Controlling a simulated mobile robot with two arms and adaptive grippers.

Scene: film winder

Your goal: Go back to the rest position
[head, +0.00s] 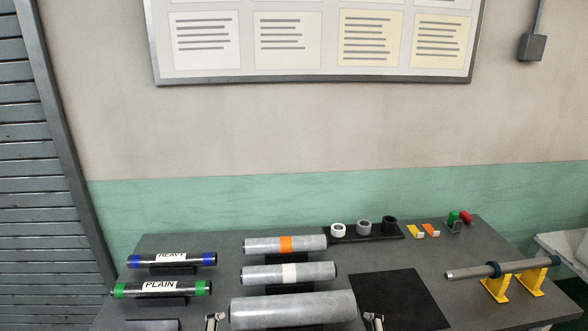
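My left gripper (213,322) shows only as a small tip at the bottom edge of the head view, just left of the large grey film roll (293,310). My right gripper (373,322) shows the same way at the bottom edge, just right of that roll and over the front of the black mat (400,298). Most of both grippers and both arms is out of view, so I cannot tell whether the fingers are open or shut. I see nothing held in the visible tips.
The wall behind is clear below the board.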

